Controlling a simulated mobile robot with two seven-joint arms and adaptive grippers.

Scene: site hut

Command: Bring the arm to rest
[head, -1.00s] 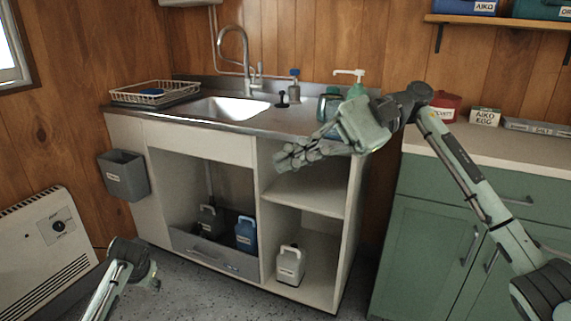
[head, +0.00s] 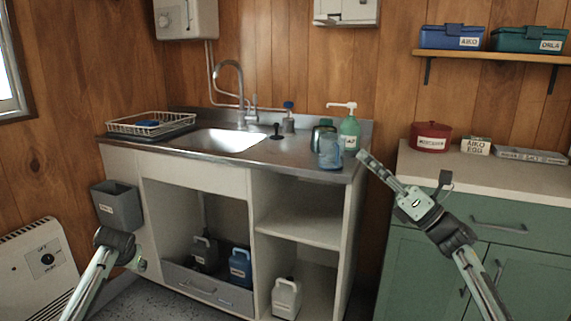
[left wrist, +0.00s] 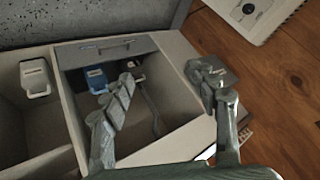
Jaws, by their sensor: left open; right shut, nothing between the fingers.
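My right gripper (head: 364,157) is in the head view, shut and empty. It points up and to the left, in front of the gap between the sink unit and the green cabinet. My right forearm comes in from the lower right. My left gripper (head: 141,264) is low at the left in the head view, in front of the sink unit and largely hidden by its own wrist. In the left wrist view its two fingers (left wrist: 172,80) are spread apart with nothing between them.
The sink unit (head: 200,177) has open compartments holding several jugs, including a blue jug (head: 240,268).

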